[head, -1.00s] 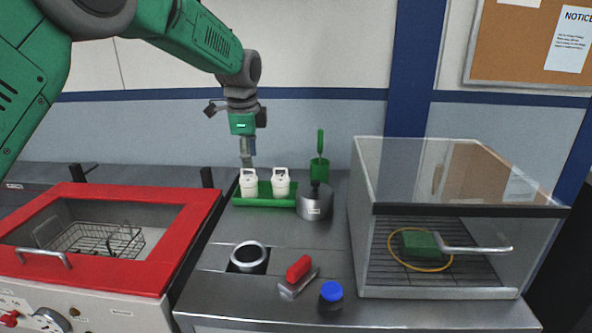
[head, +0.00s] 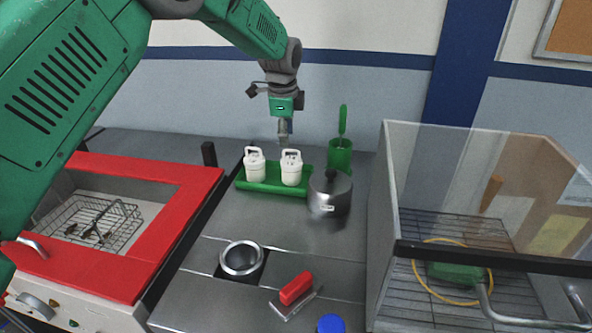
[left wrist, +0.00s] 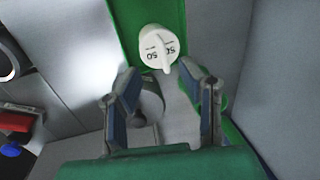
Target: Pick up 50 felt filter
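Two white handled filters, a left one (head: 255,166) and a right one (head: 291,168), stand upright on a green tray (head: 243,184) at the back of the bench in the head view. Their labels are too small to read there. In the left wrist view, a white filter marked 50 (left wrist: 158,48) stands beyond my fingertips; it looks like the right one. My left gripper (head: 284,139) hangs just above and behind the right filter. In the left wrist view its fingers (left wrist: 158,85) are spread, with nothing held between them. My right gripper is out of view.
A lidded metal pot (head: 329,196) stands right of the tray, with a green cup (head: 340,157) behind it. A clear-walled case (head: 388,220) is at right, a red-rimmed basin (head: 185,200) at left. A round well (head: 241,259) and red-handled brush (head: 296,288) lie in front.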

